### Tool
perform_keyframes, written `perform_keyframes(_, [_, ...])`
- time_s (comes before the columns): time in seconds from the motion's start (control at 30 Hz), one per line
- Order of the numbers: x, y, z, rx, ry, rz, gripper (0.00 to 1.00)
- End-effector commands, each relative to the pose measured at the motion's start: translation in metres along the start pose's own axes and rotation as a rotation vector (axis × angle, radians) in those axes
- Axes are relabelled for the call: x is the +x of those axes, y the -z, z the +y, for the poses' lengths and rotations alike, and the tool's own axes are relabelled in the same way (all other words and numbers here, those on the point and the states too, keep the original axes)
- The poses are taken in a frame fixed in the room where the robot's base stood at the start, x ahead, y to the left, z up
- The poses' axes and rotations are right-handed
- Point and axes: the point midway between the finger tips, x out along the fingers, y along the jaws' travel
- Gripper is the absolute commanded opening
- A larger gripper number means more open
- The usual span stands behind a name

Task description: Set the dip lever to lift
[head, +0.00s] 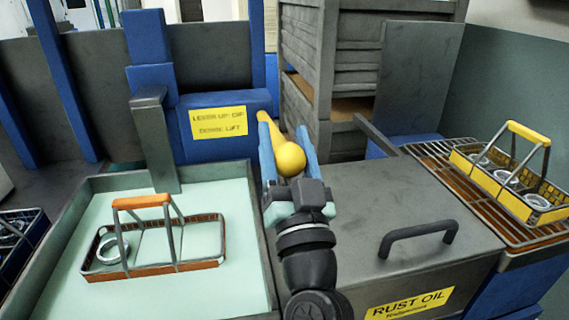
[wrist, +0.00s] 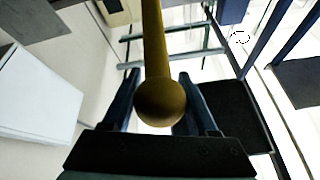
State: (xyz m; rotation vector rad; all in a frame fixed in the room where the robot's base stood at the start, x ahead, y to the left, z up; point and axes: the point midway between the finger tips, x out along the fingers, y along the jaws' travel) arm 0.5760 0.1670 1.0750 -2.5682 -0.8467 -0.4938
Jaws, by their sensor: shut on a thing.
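The dip lever (head: 268,127) is a yellow rod ending in a round yellow knob (head: 290,158). It comes out beside the blue housing, and its knob end appears lower in the head view. My gripper (head: 287,150) has its two blue fingers on either side of the knob and is shut on it. In the wrist view the knob (wrist: 160,102) sits between the fingers, with the rod running away from it. A yellow sign (head: 218,122) on the housing reads "LEVER UP: DIP, DOWN: LIFT". The lever's pivot is not clearly visible.
A tank of pale green liquid (head: 215,290) at left contains an orange-handled basket (head: 150,268) with a ring. A grey rust oil box (head: 370,215) with a black handle stands right of my arm. A yellow basket (head: 538,212) of rings rests on a rack at far right.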

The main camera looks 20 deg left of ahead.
Motion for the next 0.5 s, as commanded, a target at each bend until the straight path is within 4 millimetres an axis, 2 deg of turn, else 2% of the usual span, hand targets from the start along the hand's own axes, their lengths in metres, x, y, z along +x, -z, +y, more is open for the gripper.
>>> perform_keyframes(0.03, [-0.009, -0.014, 0.004, -0.001, 0.004, 0.016, 0.00])
perform_keyframes(0.5, [-0.026, -0.035, 0.011, 0.002, 0.034, 0.124, 0.00])
